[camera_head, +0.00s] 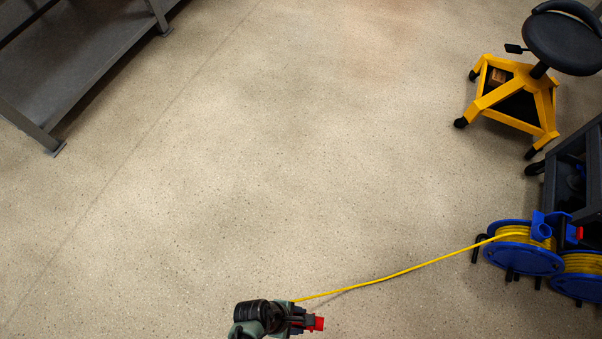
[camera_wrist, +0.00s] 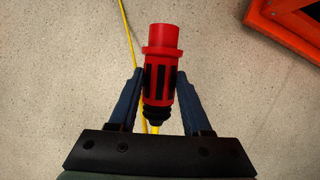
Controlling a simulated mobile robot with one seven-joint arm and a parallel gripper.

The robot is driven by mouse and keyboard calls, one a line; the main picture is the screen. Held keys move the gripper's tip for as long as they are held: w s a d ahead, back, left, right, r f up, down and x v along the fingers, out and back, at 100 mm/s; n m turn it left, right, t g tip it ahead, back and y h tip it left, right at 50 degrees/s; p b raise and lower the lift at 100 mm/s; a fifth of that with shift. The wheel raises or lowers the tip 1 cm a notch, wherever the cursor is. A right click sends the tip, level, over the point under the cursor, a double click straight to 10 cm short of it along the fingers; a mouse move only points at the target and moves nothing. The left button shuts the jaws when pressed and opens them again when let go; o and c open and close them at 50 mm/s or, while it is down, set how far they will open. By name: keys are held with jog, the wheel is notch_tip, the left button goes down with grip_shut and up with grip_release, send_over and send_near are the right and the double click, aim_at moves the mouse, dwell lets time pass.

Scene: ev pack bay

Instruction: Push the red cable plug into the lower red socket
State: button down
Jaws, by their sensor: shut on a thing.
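A red cable plug (camera_wrist: 160,75) with black grip strips shows in the wrist view, its red nose pointing up in the picture. My gripper (camera_wrist: 160,88) is shut on it, with one blue finger on each side of its body. In the head view my gripper (camera_head: 297,320) is at the bottom edge, and the plug's red end (camera_head: 318,324) sticks out to its right. A yellow cable (camera_head: 400,273) runs from near my gripper to a blue reel (camera_head: 523,261) on the right. No red socket can be made out in either view.
An orange-red frame (camera_wrist: 290,25) fills the top right corner of the wrist view. In the head view a yellow wheeled stool (camera_head: 540,100) and dark cart (camera_head: 575,180) stand on the right, and a grey rack (camera_head: 75,70) stands top left. The floor between is clear.

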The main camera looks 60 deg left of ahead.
jog(key=s+d+r+p, duration=0.1)
jog(key=s+r+p, duration=0.2)
jog(key=r+p, duration=0.4)
jog(key=s+d+r+p, duration=0.1)
jog(key=s+r+p, duration=0.3)
jog(key=r+p, duration=0.4)
jog(key=shift+d, duration=0.2)
dwell(0.4)
